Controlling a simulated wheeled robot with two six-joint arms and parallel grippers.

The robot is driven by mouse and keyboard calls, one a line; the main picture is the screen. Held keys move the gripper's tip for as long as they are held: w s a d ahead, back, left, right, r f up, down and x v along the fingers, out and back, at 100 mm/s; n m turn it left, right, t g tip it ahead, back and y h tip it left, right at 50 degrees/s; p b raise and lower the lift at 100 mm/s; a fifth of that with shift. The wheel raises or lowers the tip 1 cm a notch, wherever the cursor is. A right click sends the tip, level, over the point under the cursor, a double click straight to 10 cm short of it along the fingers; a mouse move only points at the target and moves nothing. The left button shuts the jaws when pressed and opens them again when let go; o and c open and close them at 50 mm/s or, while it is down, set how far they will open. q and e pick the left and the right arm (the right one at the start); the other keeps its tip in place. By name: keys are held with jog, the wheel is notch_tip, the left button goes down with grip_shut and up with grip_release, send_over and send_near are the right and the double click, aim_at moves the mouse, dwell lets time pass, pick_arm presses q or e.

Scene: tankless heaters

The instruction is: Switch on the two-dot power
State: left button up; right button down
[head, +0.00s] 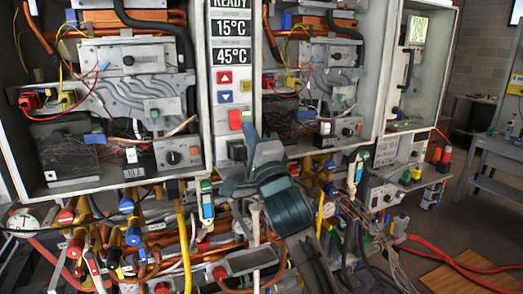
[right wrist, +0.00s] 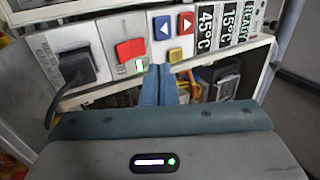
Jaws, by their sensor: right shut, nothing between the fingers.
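The control panel between the two left heater cabinets carries a red square button (head: 235,120), also in the right wrist view (right wrist: 131,51). Beside it in the wrist view is a small switch lit green-white (right wrist: 141,66). No two-dot marking is readable, so I cannot tell which switch is the two-dot power. My right gripper (head: 252,135) is in front of the panel's lower part. In the wrist view its fingers (right wrist: 160,70) are shut and empty, tips close to the lit switch and a yellow button (right wrist: 175,55). Contact cannot be told. My left gripper is not in view.
The panel has a red arrow button (head: 224,77), a blue arrow button (head: 225,97) and displays reading READY, 15°C and 45°C (head: 232,57). A black plug (right wrist: 76,66) sits at the panel's end. Pipes and valves crowd the space below the cabinets.

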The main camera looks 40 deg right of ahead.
pick_arm(q)
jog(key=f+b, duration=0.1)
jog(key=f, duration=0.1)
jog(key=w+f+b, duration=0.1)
jog(key=b, duration=0.1)
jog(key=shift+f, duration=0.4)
pick_arm(e)
jog(key=s, duration=0.2)
jog(key=s+a, duration=0.1)
jog(key=s, duration=0.2)
jog(key=shift+s+a+r, duration=0.1)
jog(key=shift+s+r, duration=0.05)
jog(key=shift+s, duration=0.15)
jog(key=shift+s, duration=0.1)
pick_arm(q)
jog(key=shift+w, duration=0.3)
